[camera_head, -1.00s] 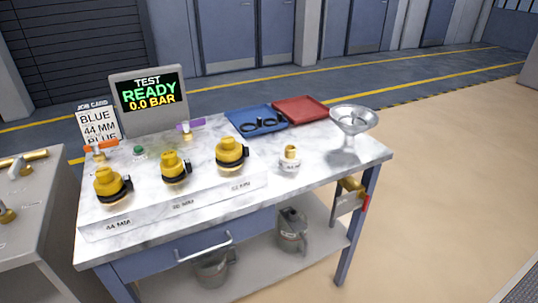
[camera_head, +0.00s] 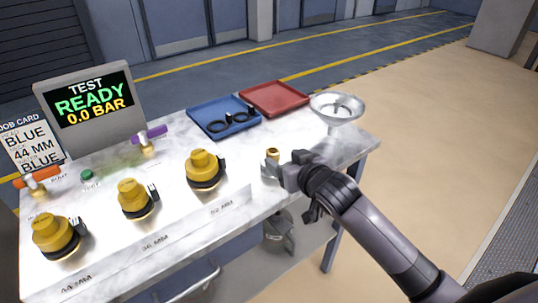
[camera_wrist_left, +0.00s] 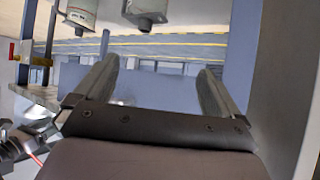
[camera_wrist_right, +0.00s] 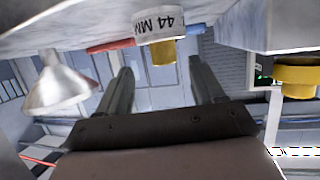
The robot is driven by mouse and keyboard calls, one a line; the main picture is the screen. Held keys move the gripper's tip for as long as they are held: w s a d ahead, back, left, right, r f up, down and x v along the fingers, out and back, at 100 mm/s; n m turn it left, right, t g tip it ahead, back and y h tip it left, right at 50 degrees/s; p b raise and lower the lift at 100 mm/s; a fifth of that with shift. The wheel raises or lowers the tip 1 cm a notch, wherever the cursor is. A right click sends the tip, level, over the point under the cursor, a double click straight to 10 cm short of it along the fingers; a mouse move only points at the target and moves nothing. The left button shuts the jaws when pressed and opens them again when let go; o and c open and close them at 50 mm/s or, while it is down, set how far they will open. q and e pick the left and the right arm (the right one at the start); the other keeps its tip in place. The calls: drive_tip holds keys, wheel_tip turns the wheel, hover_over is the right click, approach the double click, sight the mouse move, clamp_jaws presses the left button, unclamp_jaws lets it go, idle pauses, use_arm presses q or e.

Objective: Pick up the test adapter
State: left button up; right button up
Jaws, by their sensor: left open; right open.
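The test adapter, a small brass-topped fitting with a white band (camera_head: 270,163), stands on the marble bench top, right of the yellow caps. My right gripper (camera_head: 282,172) is beside it on its right and hides part of it. In the right wrist view, which is upside down, the adapter's white band (camera_wrist_right: 160,25) reads "44 MM". It lies ahead, in line with the gap between the open, empty fingers (camera_wrist_right: 163,82). I cannot tell whether they touch it. My left gripper (camera_wrist_left: 157,85) is open and empty, seen only in its wrist view.
A metal funnel (camera_head: 337,108) stands behind my right gripper. A blue tray (camera_head: 208,116) with black rings and a red tray (camera_head: 274,97) lie at the back. Yellow caps (camera_head: 206,169) stand on the left. The display (camera_head: 92,103) reads "READY 0.0 BAR".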

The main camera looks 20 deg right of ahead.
sight(276, 154)
drive_tip(key=shift+a+x, duration=0.15)
drive_tip(key=shift+x, duration=0.95)
drive_tip(key=shift+a+x, duration=0.15)
drive_tip(key=shift+x, duration=1.8)
drive_tip(key=shift+r, duration=0.15)
drive_tip(key=c, duration=1.1)
